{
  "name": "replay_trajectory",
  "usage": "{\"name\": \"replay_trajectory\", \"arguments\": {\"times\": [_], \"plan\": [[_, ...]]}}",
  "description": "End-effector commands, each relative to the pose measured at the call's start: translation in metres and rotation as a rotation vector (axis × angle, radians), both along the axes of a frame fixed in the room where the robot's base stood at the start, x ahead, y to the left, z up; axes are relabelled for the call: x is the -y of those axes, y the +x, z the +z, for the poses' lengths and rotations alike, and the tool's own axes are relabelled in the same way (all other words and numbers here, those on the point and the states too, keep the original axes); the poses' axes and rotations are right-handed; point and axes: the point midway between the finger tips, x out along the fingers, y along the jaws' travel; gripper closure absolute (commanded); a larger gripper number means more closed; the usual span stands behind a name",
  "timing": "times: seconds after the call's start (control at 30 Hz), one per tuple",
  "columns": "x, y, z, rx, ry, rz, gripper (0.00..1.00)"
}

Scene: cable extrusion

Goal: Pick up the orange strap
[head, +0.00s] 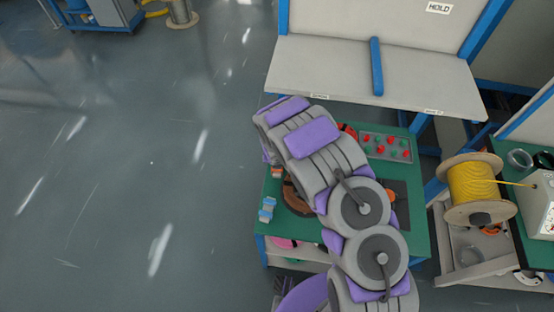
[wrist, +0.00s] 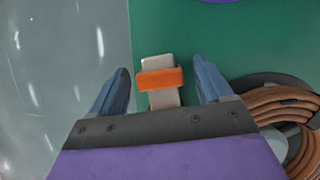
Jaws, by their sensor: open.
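The orange strap (wrist: 159,79) is wrapped around a pale upright-looking block (wrist: 158,60) on the green table top, near its left edge. In the wrist view it lies between the two blue fingers of my gripper (wrist: 161,71), which are open with a gap on each side. I cannot tell the height of the fingers over the strap. In the head view a small orange piece (head: 277,172) at the table's left edge looks like the same strap. My arm hides my gripper there.
A brown cable coil (wrist: 285,115) lies right of the strap. Blue-banded pieces (head: 267,208) sit nearby along the left edge of the green table (head: 414,222). A tray of red and green parts (head: 385,147) is at the back. A yellow cable spool (head: 472,183) stands right. Open floor is left.

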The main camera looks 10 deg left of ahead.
Motion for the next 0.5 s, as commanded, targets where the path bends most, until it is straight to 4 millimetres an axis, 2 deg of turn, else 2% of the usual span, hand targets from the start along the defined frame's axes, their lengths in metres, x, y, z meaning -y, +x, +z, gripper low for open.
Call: {"name": "replay_trajectory", "arguments": {"times": [0.07,0.5], "plan": [[0.0001,0.0,-0.0002,0.0,0.0,0.0,0.27],[0.0014,-0.0001,-0.0005,-0.001,0.001,-0.002,0.69]]}}
